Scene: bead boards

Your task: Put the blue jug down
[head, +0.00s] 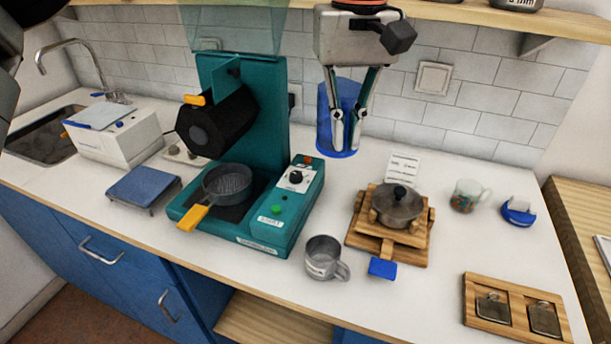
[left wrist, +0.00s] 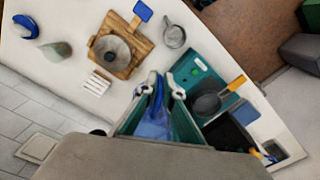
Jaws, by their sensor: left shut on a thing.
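The blue jug (head: 325,125) is see-through and upright near the back wall, to the right of the teal machine. My left gripper (head: 347,146) comes down from above and is shut on the jug, with its fingers in front of and over the blue wall. In the left wrist view the jug (left wrist: 154,128) shows between the two fingers (left wrist: 161,84), partly hidden by them and the gripper body. I cannot tell whether its base touches the counter. My right gripper is not in view.
The teal machine (head: 273,235) with a dark pan (head: 228,183) stands left of the jug. A metal cup (head: 322,258) is in front. A wooden stand (head: 415,253) with a lidded pot (head: 397,205) is to the right. The white counter (head: 345,190) is clear between them.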

